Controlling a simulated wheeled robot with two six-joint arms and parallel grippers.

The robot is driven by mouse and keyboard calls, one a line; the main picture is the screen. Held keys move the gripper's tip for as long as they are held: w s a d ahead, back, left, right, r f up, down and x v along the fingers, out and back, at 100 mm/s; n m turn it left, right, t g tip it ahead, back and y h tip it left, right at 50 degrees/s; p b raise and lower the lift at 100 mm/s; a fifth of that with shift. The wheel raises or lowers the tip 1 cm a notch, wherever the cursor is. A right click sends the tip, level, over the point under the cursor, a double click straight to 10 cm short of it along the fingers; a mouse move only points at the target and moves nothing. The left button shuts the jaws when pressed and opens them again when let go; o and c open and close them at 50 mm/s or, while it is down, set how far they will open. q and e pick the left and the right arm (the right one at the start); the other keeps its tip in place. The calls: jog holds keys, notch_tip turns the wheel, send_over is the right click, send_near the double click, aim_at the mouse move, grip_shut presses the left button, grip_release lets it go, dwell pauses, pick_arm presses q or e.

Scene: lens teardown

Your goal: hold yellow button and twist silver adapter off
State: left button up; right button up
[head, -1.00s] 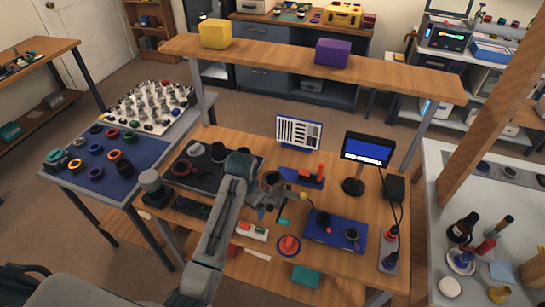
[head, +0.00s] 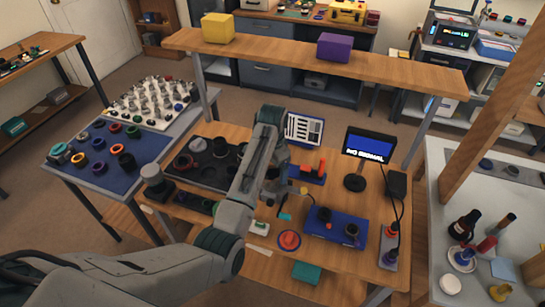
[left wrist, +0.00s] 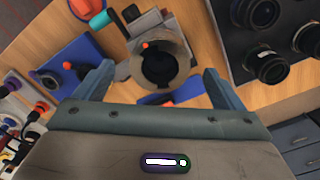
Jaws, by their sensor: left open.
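In the left wrist view, a round grey-beige ring with a dark centre (left wrist: 183,66) sits at a grey block holder (left wrist: 125,68); I take it for the silver adapter, but its colour leaves this unsure. A small orange button or lever (left wrist: 146,45) shows at its upper left edge; no clearly yellow button can be picked out. My left gripper (left wrist: 158,76) is open, its fingers either side of the ring in this picture, apparently not touching it. In the head view my left gripper (head: 274,188) and arm hide most of the holder. My right gripper is not in view.
A dark tray with lens parts (head: 188,181) lies to the left. A red clamp on a blue base (head: 308,176), a monitor (head: 370,147) and a blue tray with knobs (head: 333,232) stand to the right. A wooden shelf (head: 300,58) spans the back.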

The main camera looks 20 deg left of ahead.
aim_at(272, 176)
pick_arm(q)
notch_tip(272, 176, down, 4)
jog(key=shift+s+a+r+p, duration=0.1)
jog(key=shift+r+p, duration=0.15)
jog(key=shift+p, duration=0.25)
jog(key=shift+f, duration=0.5)
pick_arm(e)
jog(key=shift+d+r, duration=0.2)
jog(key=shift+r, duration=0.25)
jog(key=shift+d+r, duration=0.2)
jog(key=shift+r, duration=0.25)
pick_arm(q)
jog(key=c, duration=1)
jog(key=shift+c, duration=0.5)
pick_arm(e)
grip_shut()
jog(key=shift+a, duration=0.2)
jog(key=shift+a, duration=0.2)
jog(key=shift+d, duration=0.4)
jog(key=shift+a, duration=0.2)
